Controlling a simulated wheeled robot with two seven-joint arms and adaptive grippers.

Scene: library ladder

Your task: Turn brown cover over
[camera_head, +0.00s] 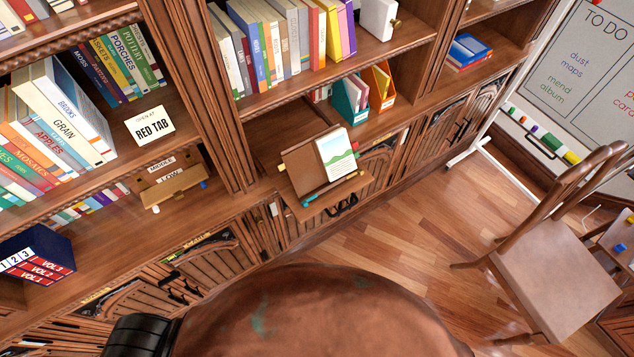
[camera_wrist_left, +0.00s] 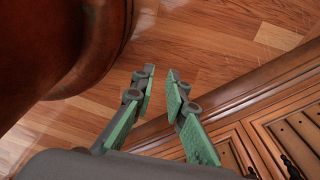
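A brown cover (camera_head: 299,163) stands tilted on a small wooden ledge (camera_head: 325,197) in the middle of the bookcase in the head view. Beside it, on its right, is a white page with a green landscape picture (camera_head: 338,154); I cannot tell whether the two are joined. My left gripper (camera_wrist_left: 161,73) shows only in the left wrist view. Its green-padded fingers are apart with nothing between them, over the wooden floor near carved cabinet doors. The cover is not in that view. My right gripper is in neither view.
A large brown rounded body with greenish patches (camera_head: 310,315), probably a globe, fills the front centre. A teal pen-like item (camera_head: 314,197) lies on the ledge. A sign reading RED TAB (camera_head: 150,126) stands left. A wooden chair (camera_head: 556,270) stands right; floor before it is clear.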

